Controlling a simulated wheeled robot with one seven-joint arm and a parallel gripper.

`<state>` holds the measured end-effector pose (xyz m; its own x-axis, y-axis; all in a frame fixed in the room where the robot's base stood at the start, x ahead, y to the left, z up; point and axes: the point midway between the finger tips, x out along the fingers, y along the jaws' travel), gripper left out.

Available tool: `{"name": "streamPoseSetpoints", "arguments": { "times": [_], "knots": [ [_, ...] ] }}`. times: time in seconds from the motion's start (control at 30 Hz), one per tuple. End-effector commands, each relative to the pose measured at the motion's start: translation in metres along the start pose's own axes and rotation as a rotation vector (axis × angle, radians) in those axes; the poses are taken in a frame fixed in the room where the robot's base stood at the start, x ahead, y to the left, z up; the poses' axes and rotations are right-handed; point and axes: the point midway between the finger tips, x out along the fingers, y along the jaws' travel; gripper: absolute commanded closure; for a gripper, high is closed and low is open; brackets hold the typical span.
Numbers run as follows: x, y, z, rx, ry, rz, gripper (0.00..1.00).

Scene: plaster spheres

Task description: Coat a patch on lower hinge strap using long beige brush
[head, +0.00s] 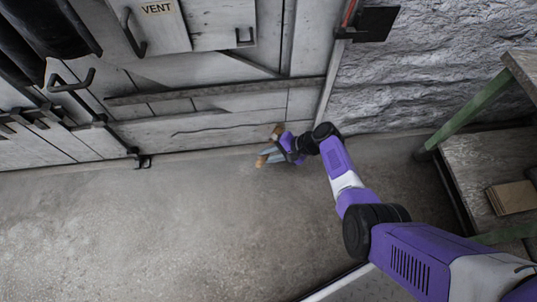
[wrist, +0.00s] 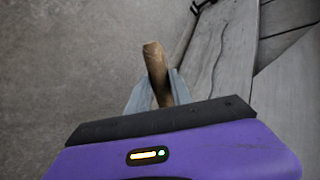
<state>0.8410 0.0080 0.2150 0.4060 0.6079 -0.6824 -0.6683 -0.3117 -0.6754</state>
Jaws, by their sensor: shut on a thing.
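My gripper (head: 270,152) is low in front of the wooden door, near the foot of its right side. It is shut on the long beige brush (head: 277,132), which shows as tan pieces on both sides of the fingers. In the wrist view a brown end of the brush (wrist: 156,62) sticks up between the two grey fingers (wrist: 158,90); I cannot make out bristles. The lower hinge strap (head: 215,91) looks like the long grey bar across the lower door, above and apart from the gripper. I cannot see a coated patch on it.
The door (head: 225,120) has dark handles and a VENT label (head: 158,8). A rough stone wall (head: 430,60) stands to its right. A green-legged bench (head: 475,160) with a wooden block (head: 512,197) is at the right. The floor (head: 150,230) is clear at the left.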

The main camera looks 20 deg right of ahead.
Motion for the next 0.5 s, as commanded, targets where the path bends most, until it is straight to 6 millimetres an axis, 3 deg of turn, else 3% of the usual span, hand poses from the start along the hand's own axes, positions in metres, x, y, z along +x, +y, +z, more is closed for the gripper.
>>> {"name": "streamPoseSetpoints", "arguments": {
  "times": [0.5],
  "knots": [
    [-0.0048, 0.0020, -0.0056, 0.000, 0.001, 0.000, 1.00]
  ]
}}
